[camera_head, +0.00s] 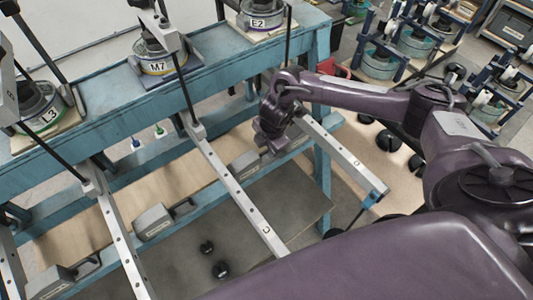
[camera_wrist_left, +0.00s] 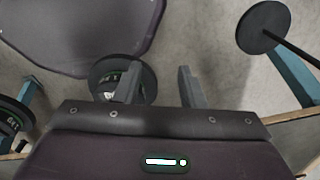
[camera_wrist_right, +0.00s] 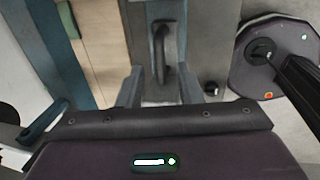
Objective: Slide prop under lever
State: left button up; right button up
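Silver levers with holes slope out from the blue bench; the middle one (camera_head: 240,192) and the right one (camera_head: 345,158) show well in the head view. Grey block-shaped props with side handles stand on the lower shelf: a middle prop (camera_head: 153,222), a front-left prop (camera_head: 50,283) and a right prop (camera_head: 243,166). My right gripper (camera_head: 274,143) is by the right prop, beside the right lever. In the right wrist view its fingers (camera_wrist_right: 162,84) are apart, with a dark handle (camera_wrist_right: 168,48) between or just beyond them. My left gripper (camera_wrist_left: 158,86) is open and empty, outside the head view.
The blue bench (camera_head: 215,68) carries round weights marked L3 (camera_head: 42,118), M7 (camera_head: 156,66) and E2 (camera_head: 258,22). Black weights (camera_head: 220,269) lie below the levers. A blue rack (camera_head: 400,45) stands at the back right. A dark weight plate (camera_wrist_left: 108,76) lies below my left gripper.

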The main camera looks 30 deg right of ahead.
jog(key=shift+f, duration=0.45)
jog(key=shift+r, duration=0.1)
jog(key=shift+c, duration=0.4)
grip_shut()
pick_arm(q)
jog(key=shift+w+d+f, duration=0.1)
jog(key=shift+w+f, duration=0.3)
jog(key=shift+w, duration=0.3)
pick_arm(e)
jog(key=shift+a, duration=0.1)
